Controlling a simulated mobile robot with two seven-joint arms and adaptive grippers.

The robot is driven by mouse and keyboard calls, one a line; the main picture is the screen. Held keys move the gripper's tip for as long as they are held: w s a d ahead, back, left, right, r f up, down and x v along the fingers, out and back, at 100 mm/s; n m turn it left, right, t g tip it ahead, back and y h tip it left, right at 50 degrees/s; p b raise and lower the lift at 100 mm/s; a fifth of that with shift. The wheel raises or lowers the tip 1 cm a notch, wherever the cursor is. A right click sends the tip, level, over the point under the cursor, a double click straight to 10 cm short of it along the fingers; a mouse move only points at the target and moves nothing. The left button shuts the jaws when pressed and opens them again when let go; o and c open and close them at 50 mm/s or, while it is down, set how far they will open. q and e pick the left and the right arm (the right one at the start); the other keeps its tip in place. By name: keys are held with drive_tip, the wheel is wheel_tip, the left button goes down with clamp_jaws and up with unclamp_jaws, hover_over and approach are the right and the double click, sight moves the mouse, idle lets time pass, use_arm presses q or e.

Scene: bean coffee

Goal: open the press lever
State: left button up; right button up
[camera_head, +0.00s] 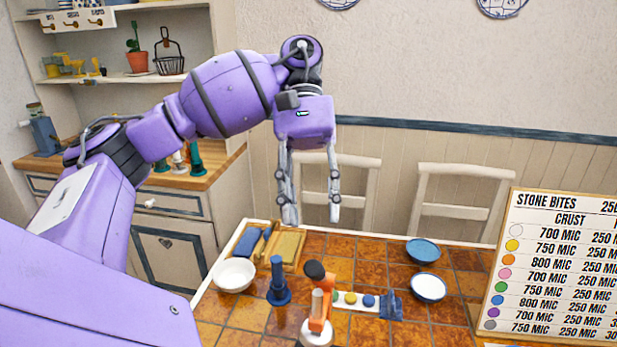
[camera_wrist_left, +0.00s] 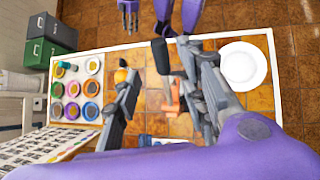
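The press (camera_head: 321,310) stands at the table's near middle in the head view, with an orange body and a pale round base cut by the lower edge. Its lever ends in a black knob (camera_head: 314,269) at the top. In the left wrist view the black lever handle (camera_wrist_left: 161,56) and orange body (camera_wrist_left: 171,98) appear between my left fingers. My left gripper (camera_head: 312,212) is open and empty, pointing down, above and behind the press; it also shows in the wrist view (camera_wrist_left: 165,110). What looks like my right gripper (camera_wrist_left: 128,18) is small at the wrist view's top; its opening is unclear.
A blue upright tool (camera_head: 279,282) and a white bowl (camera_head: 234,275) stand left of the press. A wooden tray (camera_head: 289,249) lies behind them. Two blue-rimmed bowls (camera_head: 423,250) (camera_head: 429,287) and a menu board (camera_head: 552,268) are right.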

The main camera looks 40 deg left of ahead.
use_arm(q)
drive_tip(key=shift+v, duration=2.4)
drive_tip(key=shift+s, duration=0.1)
